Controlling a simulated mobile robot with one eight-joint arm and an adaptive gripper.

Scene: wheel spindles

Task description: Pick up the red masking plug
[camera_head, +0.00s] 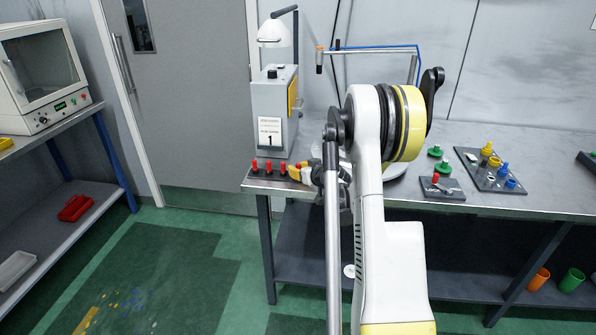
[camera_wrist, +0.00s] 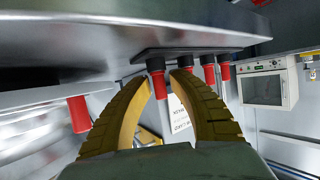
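Several red plugs with black bases stand in a row at the left end of the metal bench; one is the second red plug (camera_head: 268,167). My gripper (camera_head: 303,173) is low over the bench at the right end of this row, partly hidden by my arm in the head view. In the wrist view, which is upside down, the yellow fingers (camera_wrist: 166,72) are open. A red plug (camera_wrist: 157,85) shows in the gap between them, nearer the left finger; I cannot tell whether they touch it. Another red plug (camera_wrist: 78,113) shows apart, left of the fingers.
A grey box labelled 1 (camera_head: 273,110) stands behind the row. A small plate (camera_head: 443,189) with a red-topped piece and a larger plate (camera_head: 490,170) with coloured parts lie to the right. A white oven (camera_head: 42,78) stands on the left bench.

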